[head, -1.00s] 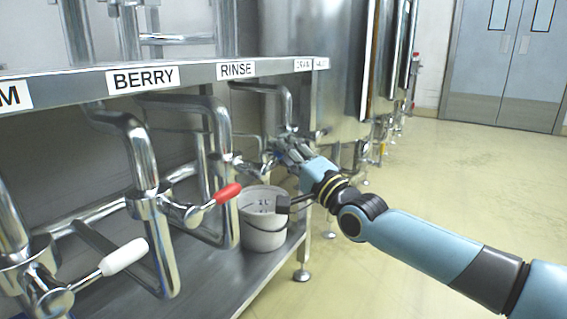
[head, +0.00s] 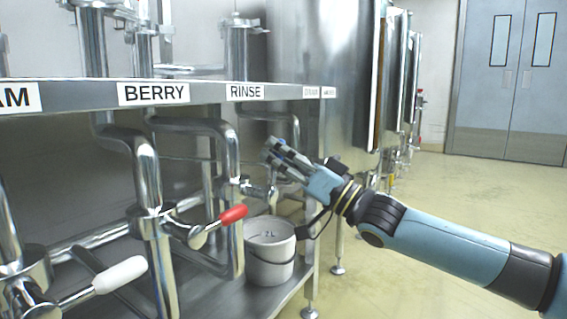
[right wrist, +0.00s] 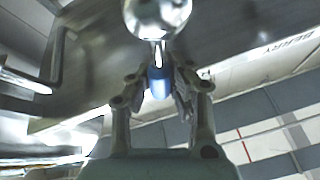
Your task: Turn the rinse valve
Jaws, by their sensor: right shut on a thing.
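My right gripper (head: 283,158) reaches in from the right, under the shelf near the RINSE label (head: 245,92). In the right wrist view my right gripper (right wrist: 158,92) is shut on a blue valve handle (right wrist: 159,84). The handle's stem runs to a shiny round metal valve body (right wrist: 157,14). In the head view a metal valve (head: 252,188) sits on the pipe below the RINSE label, and the blue handle is not clearly visible there. My left gripper is not in view.
A red-handled valve (head: 233,214) and a white-handled valve (head: 120,274) stand to the left. A white bucket (head: 270,262) is on the lower shelf below my gripper. The shelf edge (head: 200,94) runs above it. Floor at right is clear.

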